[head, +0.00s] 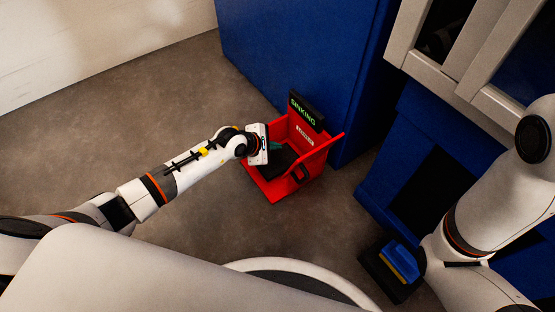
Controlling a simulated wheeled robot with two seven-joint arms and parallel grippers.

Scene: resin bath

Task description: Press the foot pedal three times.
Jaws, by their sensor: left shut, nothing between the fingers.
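My left gripper (274,147) reaches in from the left over the housing's near-left side. Its fingers are shut and empty, at the dark interior. The wrist hides part of the inside, so I cannot tell whether the fingertips touch the pedal. My right arm is at the right; its gripper does not show.
A tall blue cabinet (290,45) stands behind the housing. A grey-framed unit (470,90) and lower blue units (375,185) fill the right. A black item with a blue and yellow block (398,262) is at lower right. The floor (120,110) left of the housing is clear.

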